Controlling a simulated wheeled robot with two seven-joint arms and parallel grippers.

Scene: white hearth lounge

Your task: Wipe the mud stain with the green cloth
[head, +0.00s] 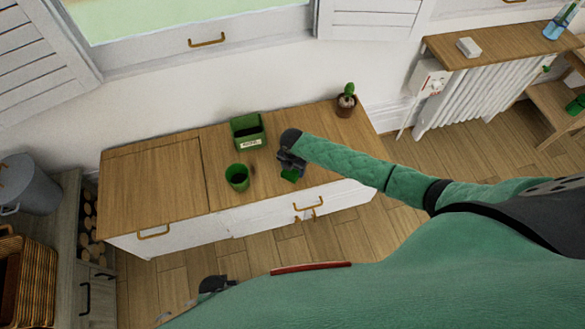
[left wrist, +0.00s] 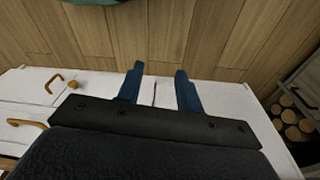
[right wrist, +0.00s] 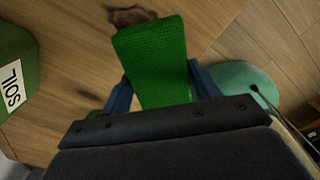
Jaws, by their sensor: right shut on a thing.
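My right gripper (head: 290,168) is over the wooden cabinet top near its front edge. It is shut on the green cloth (head: 290,175), which also fills the space between the fingers in the right wrist view (right wrist: 155,62). A brown mud stain (right wrist: 130,14) shows on the wood just beyond the cloth's far end in that view. The cloth hides part of the stain or lies close to it; I cannot tell if they touch. My left gripper (left wrist: 160,88) is open and empty in front of the white cabinet doors.
A green box labelled SOIL (head: 248,144) stands behind a green pot (head: 237,178), both left of my right gripper. A small potted cactus (head: 346,102) stands at the cabinet top's back right. The left part of the wooden top (head: 150,185) is clear.

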